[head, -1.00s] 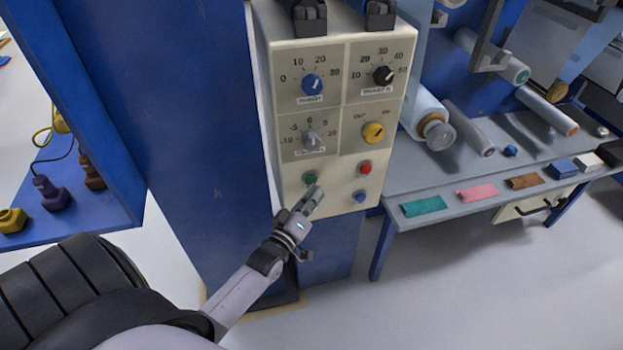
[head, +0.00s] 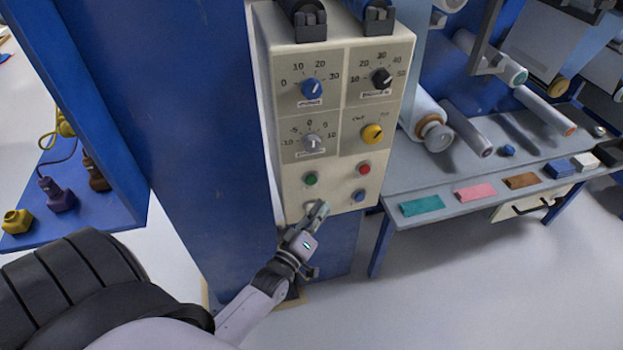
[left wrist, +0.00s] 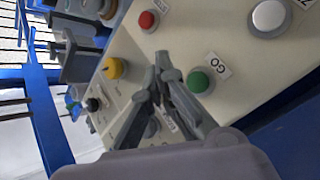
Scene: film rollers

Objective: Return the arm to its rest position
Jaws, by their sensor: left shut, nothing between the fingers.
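My left gripper (head: 318,212) is shut and empty in the head view, just below and in front of the control panel (head: 336,197). Its arm comes in from the lower left. In the left wrist view the shut fingers (left wrist: 160,62) point at the panel, with the green button (left wrist: 197,82) beside them. In the head view the green button (head: 311,180) is clear above the fingertips. The gripper hides a round button at the panel's lower left. My right gripper is not in view.
A blue column (head: 205,140) stands left of the panel. A grey table (head: 440,190) with coloured blocks and rollers is to the right. A blue shelf (head: 85,215) with plugs is at the far left. Floor in front of the table is clear.

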